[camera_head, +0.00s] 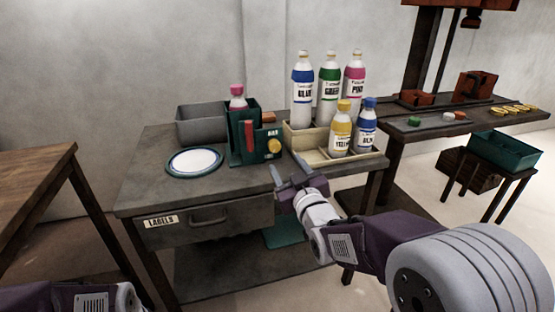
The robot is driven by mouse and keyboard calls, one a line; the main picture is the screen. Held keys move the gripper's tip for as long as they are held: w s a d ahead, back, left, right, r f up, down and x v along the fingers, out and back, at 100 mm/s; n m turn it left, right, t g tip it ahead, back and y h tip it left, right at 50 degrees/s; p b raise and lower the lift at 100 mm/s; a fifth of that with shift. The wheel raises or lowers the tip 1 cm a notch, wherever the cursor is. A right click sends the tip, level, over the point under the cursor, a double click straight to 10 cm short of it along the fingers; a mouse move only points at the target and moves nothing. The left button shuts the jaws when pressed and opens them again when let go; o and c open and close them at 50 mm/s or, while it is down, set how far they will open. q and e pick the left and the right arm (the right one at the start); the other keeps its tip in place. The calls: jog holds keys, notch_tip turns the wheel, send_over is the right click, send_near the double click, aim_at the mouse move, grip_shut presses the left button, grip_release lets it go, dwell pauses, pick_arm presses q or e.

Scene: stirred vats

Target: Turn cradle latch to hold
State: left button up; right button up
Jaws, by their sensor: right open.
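The cradle (244,149) is a dark green holder on the grey table. A bottle with a pink cap (237,97) stands in it. A yellow round knob, which looks like the latch (274,146), is on the cradle's front right, beside small markings too small to read. My right gripper (291,172) is open and empty at the table's front edge, below and a little right of the knob, apart from it in the picture. My left gripper is not in view; only part of my left arm shows at the bottom left.
A wooden box (305,140) right of the cradle holds several labelled bottles. A white plate (194,162) and a grey bin (201,124) are on the left. A drawer (208,216) marked LABELS is below. A second bench (450,132) with coloured pieces stands right.

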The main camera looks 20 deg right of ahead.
aim_at(275, 148)
jog(key=w+b, duration=0.1)
jog(key=w, duration=0.3)
jog(key=w+b, duration=0.1)
jog(key=w, duration=0.2)
jog(key=shift+w+a+f, duration=0.2)
jog(key=shift+w, duration=0.15)
jog(key=shift+w+r, duration=0.1)
jog(key=shift+w, duration=0.3)
grip_shut()
